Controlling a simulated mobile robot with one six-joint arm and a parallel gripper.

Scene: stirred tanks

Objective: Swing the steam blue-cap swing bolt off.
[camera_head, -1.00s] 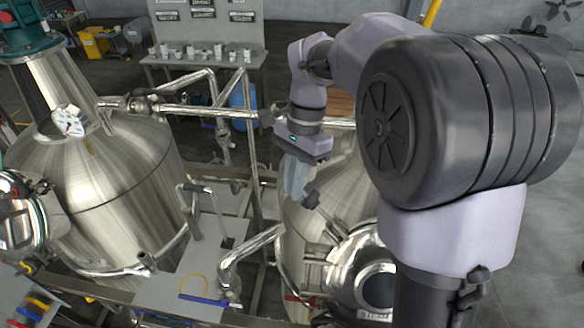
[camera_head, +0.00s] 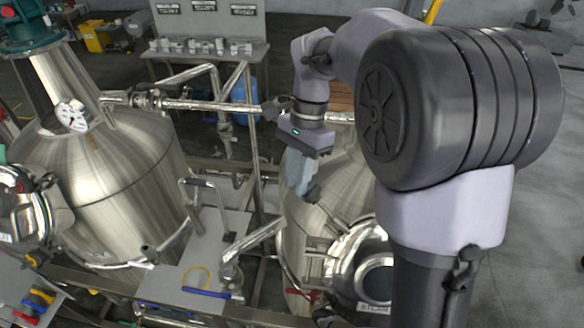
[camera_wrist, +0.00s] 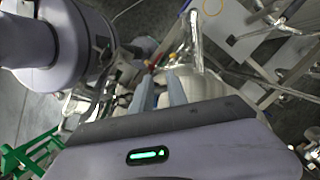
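My gripper (camera_head: 297,188) points down over the right-hand steel tank (camera_head: 335,190), above its round hatch (camera_head: 378,275). Its two pale blue fingers also show in the wrist view (camera_wrist: 162,80), with a narrow gap between them and nothing clearly held. A dark grey cap on a slanted stem (camera_head: 312,194) is close beside the fingertips in the head view; I cannot tell if they touch. No blue cap can be made out clearly. A small label below the hatch (camera_head: 374,308) is too small to read, and my arm hides the hatch's right side.
Steel pipes (camera_head: 205,105) run between the tanks. A grey plate (camera_head: 195,270) with a blue bar (camera_head: 206,293) and yellow loop lies between them. Clear floor (camera_head: 535,190) is on the right.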

